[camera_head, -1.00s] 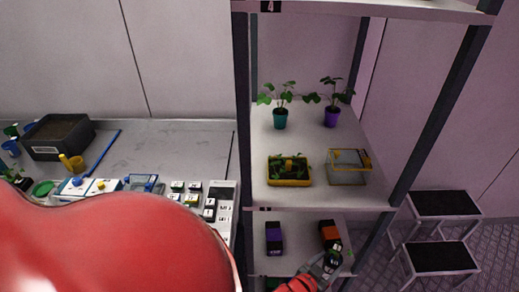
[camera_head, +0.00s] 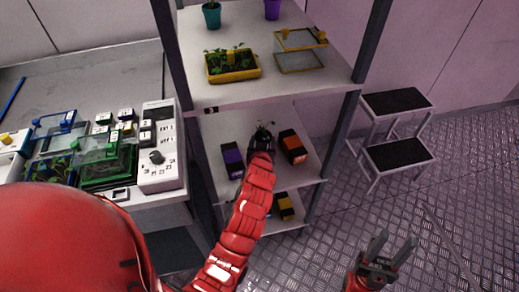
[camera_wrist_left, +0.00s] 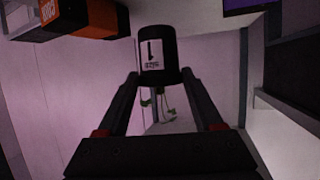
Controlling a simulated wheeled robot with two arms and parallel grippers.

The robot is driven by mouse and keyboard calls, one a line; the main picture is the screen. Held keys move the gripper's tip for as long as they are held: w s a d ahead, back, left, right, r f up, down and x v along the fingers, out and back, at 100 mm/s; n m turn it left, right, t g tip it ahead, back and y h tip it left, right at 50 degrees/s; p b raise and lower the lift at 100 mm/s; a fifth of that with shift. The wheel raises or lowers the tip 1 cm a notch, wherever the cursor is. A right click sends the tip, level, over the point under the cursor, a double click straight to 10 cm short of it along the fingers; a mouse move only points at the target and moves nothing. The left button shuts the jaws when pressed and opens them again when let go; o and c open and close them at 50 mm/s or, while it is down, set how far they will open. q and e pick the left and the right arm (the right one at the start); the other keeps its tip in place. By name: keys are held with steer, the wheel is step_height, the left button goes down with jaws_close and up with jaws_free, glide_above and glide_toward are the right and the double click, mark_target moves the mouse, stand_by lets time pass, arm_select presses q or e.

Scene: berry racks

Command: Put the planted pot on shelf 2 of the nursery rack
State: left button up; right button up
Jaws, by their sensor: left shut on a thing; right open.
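My left gripper (camera_head: 262,143) reaches into the rack level that holds a purple box and an orange box. It is shut on a small dark pot with a green seedling (camera_head: 264,128). In the left wrist view the pot (camera_wrist_left: 158,55) is black with a white label, held between both fingers, its plant toward the bottom of that upside-down picture. The pot is between the boxes; I cannot tell whether it touches the shelf board (camera_head: 283,118). The nursery rack's level label (camera_head: 211,110) is too small to read. My right gripper (camera_head: 392,252) is open and empty, outside the rack at lower right.
The purple box (camera_head: 232,160) is left of the pot and the orange box (camera_head: 293,147) right. The level above holds a yellow seedling tray (camera_head: 232,66) and a clear case (camera_head: 300,52). A step stool (camera_head: 396,103) stands right. A bench with devices (camera_head: 158,150) is left.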

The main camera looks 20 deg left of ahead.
arm_select(q)
step_height(320, 180, down, 7)
steer(key=shift+f, duration=0.2)
steer(key=shift+f, duration=0.15)
steer(key=o, duration=1.5)
